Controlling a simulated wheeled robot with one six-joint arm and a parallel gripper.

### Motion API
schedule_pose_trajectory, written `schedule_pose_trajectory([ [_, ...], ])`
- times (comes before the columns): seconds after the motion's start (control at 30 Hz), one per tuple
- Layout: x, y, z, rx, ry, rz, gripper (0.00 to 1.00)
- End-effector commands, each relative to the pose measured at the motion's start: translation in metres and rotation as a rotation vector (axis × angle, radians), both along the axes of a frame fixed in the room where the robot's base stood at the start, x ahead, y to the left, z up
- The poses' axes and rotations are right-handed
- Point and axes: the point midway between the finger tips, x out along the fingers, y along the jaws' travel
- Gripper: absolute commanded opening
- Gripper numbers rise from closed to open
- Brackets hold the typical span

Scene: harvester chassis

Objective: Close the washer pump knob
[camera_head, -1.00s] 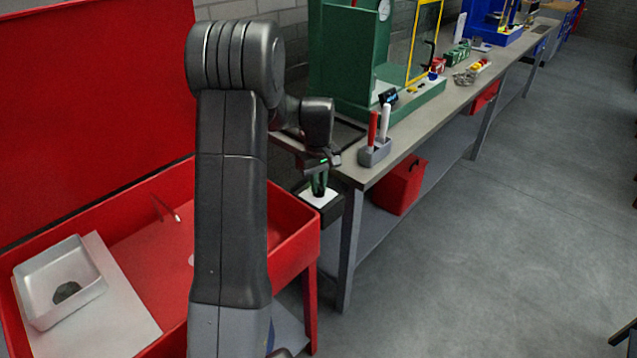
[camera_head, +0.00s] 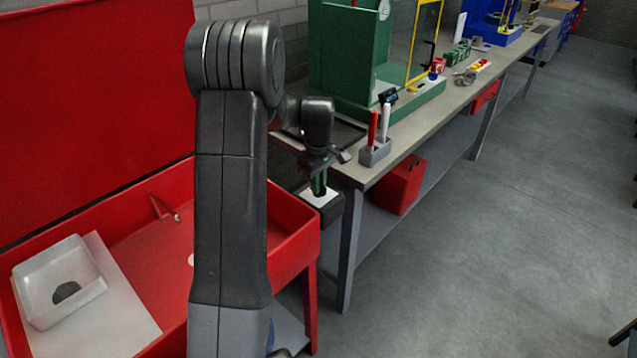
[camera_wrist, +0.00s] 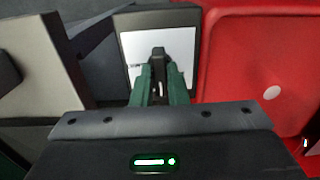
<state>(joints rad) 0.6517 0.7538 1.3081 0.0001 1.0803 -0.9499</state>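My gripper (camera_head: 319,190) points down at a dark box (camera_head: 330,212) with a white top plate (camera_head: 316,196), between the red basin and the workbench. In the wrist view, its two green fingers (camera_wrist: 161,80) lie on either side of a small dark upright piece over the white plate (camera_wrist: 184,45). This piece looks like the washer pump knob (camera_wrist: 158,56). The fingers appear closed on it, though their contact is partly hidden. In the head view the fingers hide the knob.
The red basin (camera_head: 292,242) is left of the box and holds a pale tray (camera_head: 28,300). The workbench (camera_head: 395,160) is at right, with a grey holder (camera_head: 374,154) and a green cabinet (camera_head: 341,60). A red toolbox (camera_head: 400,187) sits below. Open floor lies right.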

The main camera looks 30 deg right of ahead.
Motion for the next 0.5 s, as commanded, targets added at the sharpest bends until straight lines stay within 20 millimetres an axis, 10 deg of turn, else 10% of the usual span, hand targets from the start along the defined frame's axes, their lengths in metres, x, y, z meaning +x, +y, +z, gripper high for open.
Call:
schedule_pose_trajectory([
  [0.5,0.0009,-0.0007,0.0093,-0.003,-0.004,-0.001,0.35],
])
